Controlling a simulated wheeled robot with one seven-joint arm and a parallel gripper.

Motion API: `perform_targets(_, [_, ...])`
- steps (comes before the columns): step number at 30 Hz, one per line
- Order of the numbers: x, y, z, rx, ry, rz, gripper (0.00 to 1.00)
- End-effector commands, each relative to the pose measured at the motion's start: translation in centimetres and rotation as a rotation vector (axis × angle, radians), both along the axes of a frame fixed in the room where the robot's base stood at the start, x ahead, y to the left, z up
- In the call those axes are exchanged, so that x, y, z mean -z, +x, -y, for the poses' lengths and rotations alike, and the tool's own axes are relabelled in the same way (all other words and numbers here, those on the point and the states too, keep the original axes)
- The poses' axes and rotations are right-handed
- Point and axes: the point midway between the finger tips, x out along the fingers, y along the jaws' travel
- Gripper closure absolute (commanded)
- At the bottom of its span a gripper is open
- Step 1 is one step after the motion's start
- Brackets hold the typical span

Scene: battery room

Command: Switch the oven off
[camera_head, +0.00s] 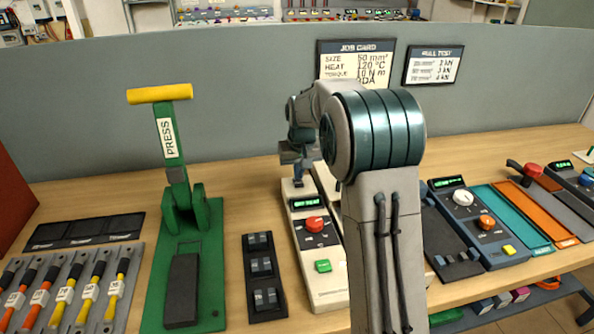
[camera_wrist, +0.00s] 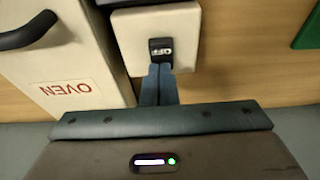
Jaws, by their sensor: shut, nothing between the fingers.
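The oven's narrow cream control box (camera_head: 325,282) stands on the bench in the head view. It has a lit green display (camera_head: 304,203), a red knob (camera_head: 314,224) and a green button (camera_head: 322,266). The larger oven body (camera_wrist: 72,60), with its OVEN label and black handle, is beside it in the wrist view; my arm hides most of it in the head view. A small black switch (camera_wrist: 161,48) is on the box's end; its lettering is too small to read surely. My gripper (camera_wrist: 160,70) is shut and empty, its fingertips at the switch's edge; contact is unclear.
A green press (camera_head: 182,240) with a yellow handle and a black block of switches (camera_head: 263,276) stand left of the box. A blue-grey tester (camera_head: 475,222) is to the right. A grey partition (camera_head: 230,105) rises behind the bench.

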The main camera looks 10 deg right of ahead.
Motion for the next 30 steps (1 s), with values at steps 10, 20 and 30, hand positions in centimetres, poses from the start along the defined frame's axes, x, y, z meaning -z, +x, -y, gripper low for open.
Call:
perform_targets(10, [-0.2, -0.5, 0.0, 0.000, 0.000, 0.001, 1.00])
perform_targets(20, [-2.2, -0.3, 0.0, 0.000, 0.000, 0.002, 1.00])
perform_targets(30, [-8.4, -0.5, 0.0, 0.000, 0.000, 0.006, 1.00])
